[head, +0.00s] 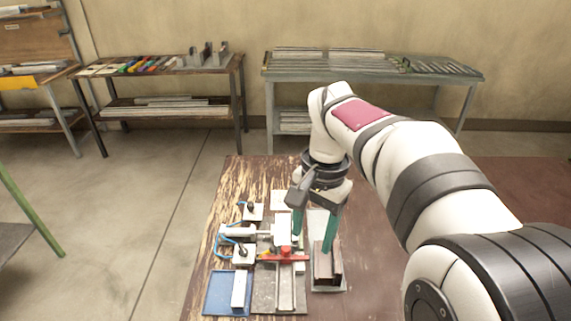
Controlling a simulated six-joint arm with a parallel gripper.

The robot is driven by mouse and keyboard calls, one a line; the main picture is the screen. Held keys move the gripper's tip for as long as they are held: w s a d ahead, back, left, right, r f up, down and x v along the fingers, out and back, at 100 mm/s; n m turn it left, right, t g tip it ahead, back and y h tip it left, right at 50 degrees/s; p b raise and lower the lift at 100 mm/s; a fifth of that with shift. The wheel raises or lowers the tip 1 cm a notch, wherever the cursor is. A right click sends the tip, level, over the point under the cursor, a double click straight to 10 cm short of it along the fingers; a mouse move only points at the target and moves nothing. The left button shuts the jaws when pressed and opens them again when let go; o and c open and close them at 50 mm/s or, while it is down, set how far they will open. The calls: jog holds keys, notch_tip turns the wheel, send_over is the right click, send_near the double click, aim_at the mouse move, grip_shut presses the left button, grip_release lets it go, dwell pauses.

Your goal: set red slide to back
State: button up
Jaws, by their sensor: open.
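The red slide (283,256) sits across a grey rail fixture (286,292) on the bench, at about the middle of the fixture's length. My gripper (313,243) hangs above the bench with its two green fingers apart and nothing visible between them. In the picture its left finger is just above and right of the red slide. Its right finger is over a dark brown channel-shaped block (326,264). I cannot tell whether a finger touches either. A white block (283,229) stands behind the red slide, partly hidden by the gripper.
A blue tray (216,298) with a white bar (239,288) lies at the front left. Small fixtures (243,253) with blue hoses stand left of the rail. The worn wooden bench (250,172) is clear at the back left. Shelves with parts line the wall.

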jog(key=m, duration=0.2)
send_near(286, 248)
jog(key=shift+h, duration=0.4)
jog(key=f, duration=0.8)
jog(key=shift+s+a+f, duration=0.2)
jog(key=shift+a, duration=0.15)
grip_shut()
jog(key=shift+r, duration=0.1)
